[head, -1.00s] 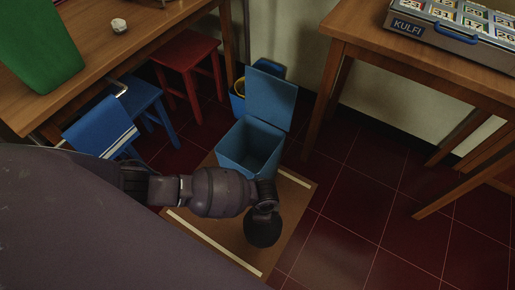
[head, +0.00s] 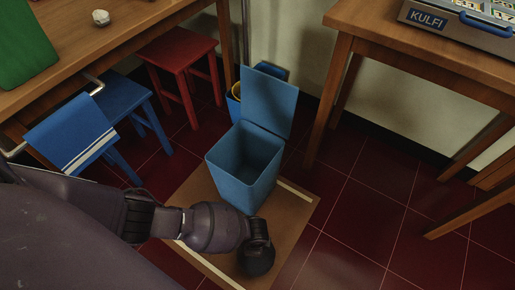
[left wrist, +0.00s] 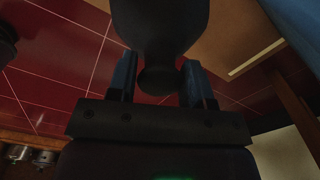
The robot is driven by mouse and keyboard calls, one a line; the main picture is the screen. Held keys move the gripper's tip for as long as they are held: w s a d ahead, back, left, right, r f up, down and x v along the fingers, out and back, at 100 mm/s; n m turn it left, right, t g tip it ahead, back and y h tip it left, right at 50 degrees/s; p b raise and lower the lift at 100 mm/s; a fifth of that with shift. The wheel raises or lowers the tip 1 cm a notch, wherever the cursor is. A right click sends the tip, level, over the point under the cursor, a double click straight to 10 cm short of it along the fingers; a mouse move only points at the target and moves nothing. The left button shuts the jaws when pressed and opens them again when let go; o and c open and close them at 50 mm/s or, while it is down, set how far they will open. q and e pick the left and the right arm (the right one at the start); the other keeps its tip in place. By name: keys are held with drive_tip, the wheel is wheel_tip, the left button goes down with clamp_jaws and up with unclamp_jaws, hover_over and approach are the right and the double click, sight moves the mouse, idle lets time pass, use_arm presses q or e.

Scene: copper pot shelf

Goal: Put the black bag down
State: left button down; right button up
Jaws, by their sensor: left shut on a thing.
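The black bag (left wrist: 160,25) is dark and rounded, with a narrow neck. In the left wrist view its neck sits between the two fingers of my left gripper (left wrist: 160,66), which is shut on it. In the head view a dark round shape, likely the bag (head: 257,261), hangs at the end of my left arm, over the brown mat (head: 292,222). The fingers are hidden there, and the gap between bag and mat cannot be judged. My right gripper is not in view.
An open blue bin (head: 240,178) with its lid raised stands on the mat beyond the bag. A wooden table (head: 400,48) stands right. Dark red floor (head: 375,200) is clear between mat and table.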

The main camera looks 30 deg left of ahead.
use_arm(q)
drive_tip(key=shift+s+f, duration=0.2)
drive_tip(key=shift+f, duration=0.55)
drive_tip(key=shift+w+r, duration=0.1)
drive_tip(key=shift+w, duration=0.15)
drive_tip(key=shift+s+f+b, duration=0.1)
drive_tip(key=shift+f+b, duration=0.15)
drive_tip(key=shift+b, duration=0.05)
drive_tip(key=c, duration=0.5)
unclamp_jaws()
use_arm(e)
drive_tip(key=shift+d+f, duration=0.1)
